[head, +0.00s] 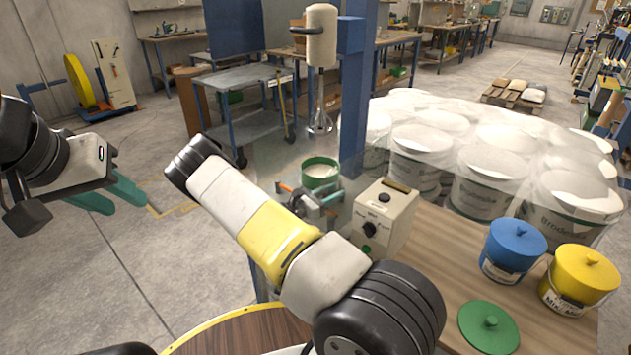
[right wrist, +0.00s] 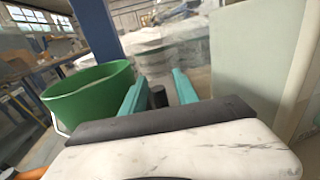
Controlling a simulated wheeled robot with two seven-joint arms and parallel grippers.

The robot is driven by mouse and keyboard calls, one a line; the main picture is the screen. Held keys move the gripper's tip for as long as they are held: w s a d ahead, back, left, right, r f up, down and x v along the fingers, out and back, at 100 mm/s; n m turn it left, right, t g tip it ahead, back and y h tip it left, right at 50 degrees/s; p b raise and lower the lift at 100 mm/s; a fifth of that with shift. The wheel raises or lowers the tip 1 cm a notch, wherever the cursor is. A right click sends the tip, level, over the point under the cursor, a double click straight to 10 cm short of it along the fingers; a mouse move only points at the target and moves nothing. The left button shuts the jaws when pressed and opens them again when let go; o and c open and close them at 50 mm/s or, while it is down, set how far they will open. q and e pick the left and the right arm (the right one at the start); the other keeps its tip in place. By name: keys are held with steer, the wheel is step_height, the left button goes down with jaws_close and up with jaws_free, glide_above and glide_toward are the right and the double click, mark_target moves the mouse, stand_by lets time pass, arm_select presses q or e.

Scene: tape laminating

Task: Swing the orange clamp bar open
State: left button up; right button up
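The green bucket (head: 320,172) stands beside the post under the mixer. Small orange parts, probably the orange clamp bar (head: 332,197), show at its near side, mostly hidden by my right arm and gripper. An orange piece (right wrist: 28,173) also shows at the lower left of the right wrist view. My right gripper (right wrist: 159,78) is open, its teal fingers apart beside the green bucket (right wrist: 90,95). A dark upright knob (right wrist: 158,96) shows between the fingers; I cannot tell whether they touch it. My left gripper (head: 115,195) is open and empty over the floor at the left.
A beige control box (head: 385,215) stands close right of the right gripper. The mixer whisk (head: 319,115) hangs above the bucket beside the blue post (head: 352,100). Blue (head: 513,245) and yellow (head: 578,275) lidded pails and a green lid (head: 489,325) are on the wooden bench.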

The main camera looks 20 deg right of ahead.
jaws_close()
stand_by(1.4)
